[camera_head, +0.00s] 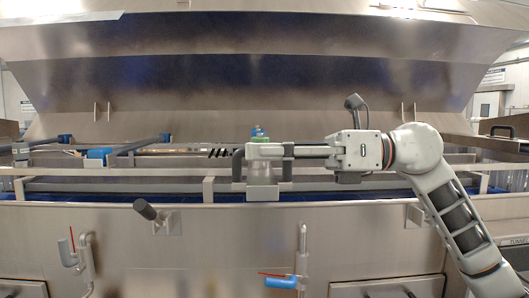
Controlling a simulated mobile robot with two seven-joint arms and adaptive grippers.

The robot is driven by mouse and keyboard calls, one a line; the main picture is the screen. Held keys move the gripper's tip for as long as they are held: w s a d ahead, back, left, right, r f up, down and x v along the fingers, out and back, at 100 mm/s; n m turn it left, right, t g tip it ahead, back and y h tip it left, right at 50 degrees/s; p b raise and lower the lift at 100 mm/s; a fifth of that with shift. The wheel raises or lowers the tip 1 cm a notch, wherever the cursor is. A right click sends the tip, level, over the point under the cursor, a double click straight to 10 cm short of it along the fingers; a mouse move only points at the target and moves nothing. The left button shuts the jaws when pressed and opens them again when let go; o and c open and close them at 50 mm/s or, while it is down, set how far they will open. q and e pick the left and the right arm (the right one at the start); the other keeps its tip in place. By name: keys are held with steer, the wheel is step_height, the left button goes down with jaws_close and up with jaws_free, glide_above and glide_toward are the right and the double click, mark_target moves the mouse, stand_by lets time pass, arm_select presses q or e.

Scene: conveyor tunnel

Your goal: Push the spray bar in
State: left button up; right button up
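A metal fitting (262,178) with a green top stands at the middle of the front rail in the head view. It appears to be the near end of the spray bar. A dark upright handle part (238,166) shows at its left side. My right gripper (218,153) reaches in from the right, level and pointing left. Its fingers pass across the upper part of the fitting and hide some of it. I cannot tell whether they touch it or how far apart they are. My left gripper is not in view.
The large steel hood (260,80) is raised behind. Rails and bars with blue parts (97,154) lie across the tunnel at left. On the front panel (230,235) are a dark knob (145,209) and a pipe with a blue handle (281,282). Space before the panel looks clear.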

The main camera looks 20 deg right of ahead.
steer(key=v, duration=1.2)
steer(key=shift+r, duration=0.1)
